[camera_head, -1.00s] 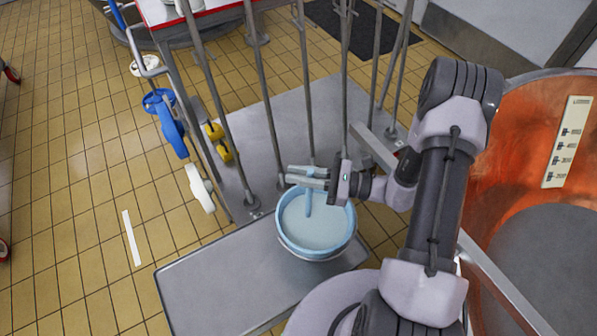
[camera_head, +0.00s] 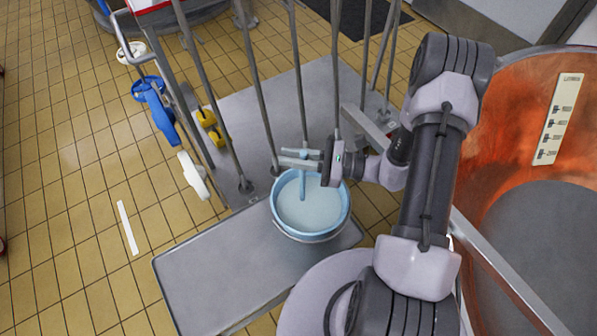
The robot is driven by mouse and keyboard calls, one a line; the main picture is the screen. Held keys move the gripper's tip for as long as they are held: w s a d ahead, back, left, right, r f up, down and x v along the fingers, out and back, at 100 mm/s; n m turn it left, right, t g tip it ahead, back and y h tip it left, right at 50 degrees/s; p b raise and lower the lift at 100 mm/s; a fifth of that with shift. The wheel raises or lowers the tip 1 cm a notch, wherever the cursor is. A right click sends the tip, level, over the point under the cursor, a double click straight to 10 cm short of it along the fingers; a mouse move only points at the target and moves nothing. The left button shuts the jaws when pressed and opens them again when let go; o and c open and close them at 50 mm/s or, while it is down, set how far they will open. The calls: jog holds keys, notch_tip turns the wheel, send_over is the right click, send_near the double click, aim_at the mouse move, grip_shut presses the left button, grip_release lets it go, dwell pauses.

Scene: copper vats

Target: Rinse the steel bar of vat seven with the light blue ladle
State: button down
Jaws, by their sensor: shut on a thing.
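My gripper (camera_head: 301,158) is shut on the handle of the light blue ladle (camera_head: 303,187). The handle hangs down into a light blue bucket (camera_head: 345,217), and the lower end of the ladle is hidden in the pale liquid. The bucket stands on a grey metal step (camera_head: 205,275). A copper vat (camera_head: 515,125) stands at the right with a white scale plate on its inner wall. I cannot read a vat number. A steel bar (camera_head: 500,277) runs slanting along the vat's near side; I cannot tell whether it is the task's bar.
Upright grey rods (camera_head: 262,95) stand close behind the bucket and my gripper. Blue, yellow and white tools hang at the left, among them a blue one (camera_head: 162,115). The tiled floor (camera_head: 70,200) at the left is mostly clear.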

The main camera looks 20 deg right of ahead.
notch_tip(320, 180, up, 20)
jog(key=p, duration=1.4)
jog(key=shift+p, duration=0.3)
jog(key=shift+d+r, duration=0.1)
jog(key=shift+r, duration=0.05)
